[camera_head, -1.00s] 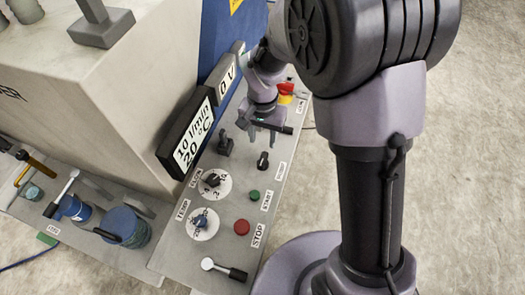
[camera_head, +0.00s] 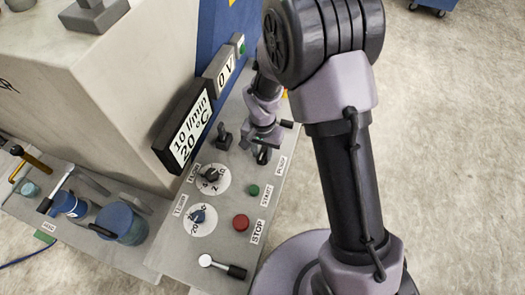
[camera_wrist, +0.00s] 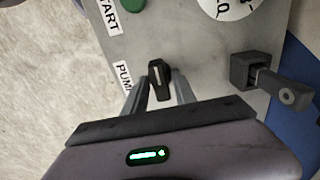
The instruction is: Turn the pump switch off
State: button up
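The pump switch is a small black rotary knob (camera_wrist: 159,74) with a pale line on it, beside the partly covered PUMP label (camera_wrist: 123,76). In the wrist view my gripper (camera_wrist: 160,82) is open, with one finger on each side of the knob. Narrow gaps seem to show between the fingers and the knob; I cannot tell whether they touch. In the head view the knob (camera_head: 263,156) shows just below my gripper (camera_head: 262,142), which partly hides it. The PUMP label (camera_head: 281,163) lies to its right.
A black lever block (camera_wrist: 262,78) stands close to the right finger in the wrist view. A green START button (camera_head: 253,190), a red STOP button (camera_head: 241,222) and two white dials, FLOW (camera_head: 222,185) and TEMP (camera_head: 210,222), sit lower on the panel. A display box (camera_head: 184,128) stands left.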

grip_shut()
jog(key=shift+n, duration=0.4)
jog(key=n, duration=0.6)
jog(key=shift+n, duration=0.3)
jog(key=n, duration=1)
jog(key=shift+p, duration=0.4)
jog(key=shift+n, duration=0.4)
jog(key=shift+o, duration=1.7)
grip_release()
